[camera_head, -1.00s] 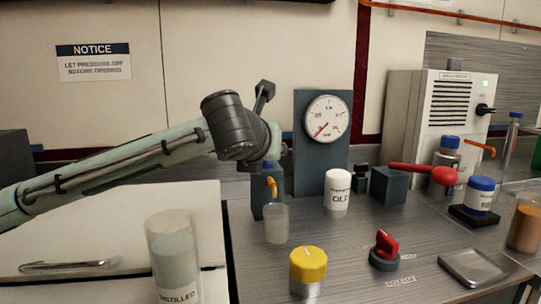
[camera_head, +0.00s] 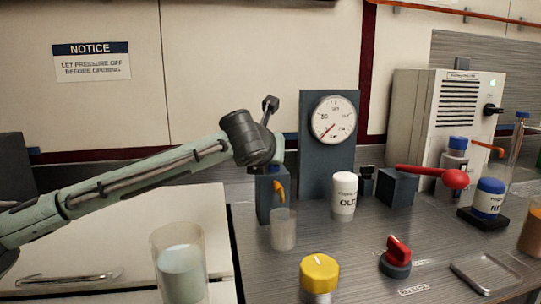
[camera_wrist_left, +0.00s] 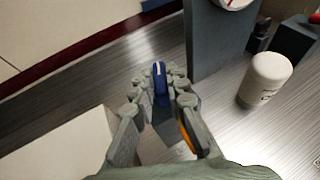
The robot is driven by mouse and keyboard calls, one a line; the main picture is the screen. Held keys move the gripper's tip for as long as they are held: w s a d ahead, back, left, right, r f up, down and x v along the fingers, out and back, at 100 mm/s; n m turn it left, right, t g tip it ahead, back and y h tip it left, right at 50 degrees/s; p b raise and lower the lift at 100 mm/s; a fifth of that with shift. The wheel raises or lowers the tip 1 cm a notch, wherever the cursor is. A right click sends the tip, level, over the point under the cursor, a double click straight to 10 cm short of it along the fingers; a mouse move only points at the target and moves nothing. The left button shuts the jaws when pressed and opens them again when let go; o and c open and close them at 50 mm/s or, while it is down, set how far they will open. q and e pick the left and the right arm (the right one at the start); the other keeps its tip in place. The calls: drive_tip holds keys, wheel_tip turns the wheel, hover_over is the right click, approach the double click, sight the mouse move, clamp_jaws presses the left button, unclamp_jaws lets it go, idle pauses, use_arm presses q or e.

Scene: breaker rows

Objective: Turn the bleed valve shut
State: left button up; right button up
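The bleed valve is a dark block (camera_head: 265,203) with an orange spout (camera_head: 280,190) and a blue handle (camera_wrist_left: 160,82) on top. My left gripper (camera_wrist_left: 161,74) is over the block, its fingers close on both sides of the handle, and looks shut on it. The handle stands nearly lengthwise between the fingers in the left wrist view. In the head view my wrist hides most of the fingers and handle. A clear cup (camera_head: 283,230) stands below the spout. The gauge (camera_head: 333,120) behind has its needle at the lower left. My right gripper is out of view.
A white-capped OLD bottle (camera_head: 344,197) stands right of the valve. A red-handled lever (camera_head: 430,172), a yellow-capped jar (camera_head: 319,274) and a red knob (camera_head: 397,253) are farther right or nearer. A tall clear container (camera_head: 179,265) stands at front left.

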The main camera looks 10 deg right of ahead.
use_arm(q)
clamp_jaws()
drive_tip(key=shift+s+d+n+t+y, duration=0.1)
drive_tip(key=shift+d+n+t+y, duration=0.15)
drive_tip(key=shift+n+y, duration=0.35)
drive_tip(key=shift+d+n+t+y, duration=0.1)
drive_tip(key=shift+n+t+y, duration=0.15)
drive_tip(key=shift+n+y, duration=1.45)
drive_tip(key=shift+y, duration=0.3)
drive_tip(key=o, duration=0.6)
unclamp_jaws()
drive_tip(key=v, duration=1.2)
drive_tip(key=shift+a, duration=0.1)
drive_tip(key=shift+f, duration=0.1)
